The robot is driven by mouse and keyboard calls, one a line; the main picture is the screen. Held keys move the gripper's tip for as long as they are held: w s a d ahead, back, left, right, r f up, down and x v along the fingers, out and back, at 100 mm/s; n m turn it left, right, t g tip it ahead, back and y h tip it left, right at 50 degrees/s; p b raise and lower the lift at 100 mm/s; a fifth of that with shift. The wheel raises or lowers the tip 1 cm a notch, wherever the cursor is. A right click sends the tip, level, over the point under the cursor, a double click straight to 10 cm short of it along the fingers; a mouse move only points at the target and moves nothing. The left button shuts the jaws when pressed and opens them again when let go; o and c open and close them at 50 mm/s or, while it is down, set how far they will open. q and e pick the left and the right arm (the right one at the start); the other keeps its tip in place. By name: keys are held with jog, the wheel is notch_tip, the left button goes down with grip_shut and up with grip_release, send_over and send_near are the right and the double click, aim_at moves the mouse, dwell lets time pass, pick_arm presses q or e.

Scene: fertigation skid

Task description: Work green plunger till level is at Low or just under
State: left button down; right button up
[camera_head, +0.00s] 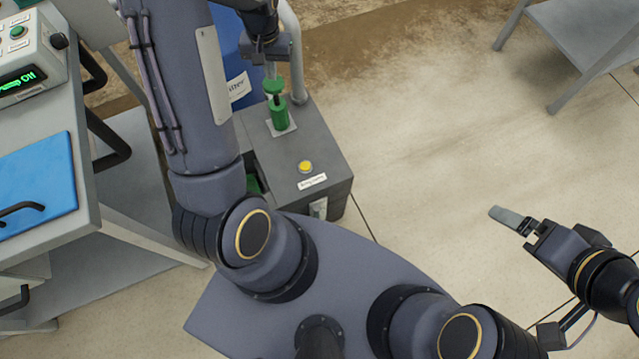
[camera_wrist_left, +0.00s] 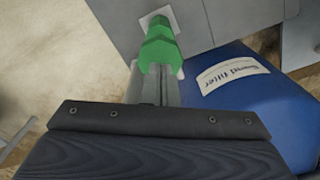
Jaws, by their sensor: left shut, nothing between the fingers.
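The green plunger (camera_head: 279,112) stands upright on a white plate on top of a dark grey box, with a darker green knob at its top. My left gripper (camera_head: 271,70) is shut and empty, pointing down just above the knob. In the left wrist view the green plunger (camera_wrist_left: 159,52) shows beyond the closed grey fingers (camera_wrist_left: 150,88); I cannot tell whether they touch it. My right gripper (camera_head: 510,218) is over the floor at the right, far from the box; its finger spacing is unclear. No level scale or Low mark is readable.
The grey box (camera_head: 330,150) has a yellow button (camera_head: 305,167) and a small label on top. A blue sand filter (camera_head: 232,60) stands behind it, beside a pale pipe (camera_head: 297,60). A cart with a control panel (camera_head: 25,55) is at left. The floor at right is mostly clear.

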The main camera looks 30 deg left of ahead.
aim_at(273, 83)
pick_arm(q)
jog(key=shift+f+b, duration=2.7)
jog(key=shift+f, duration=1.05)
jog(key=shift+r, duration=0.2)
notch_tip(273, 83, up, 7)
jog(key=p, duration=0.6)
jog(key=shift+r, duration=0.1)
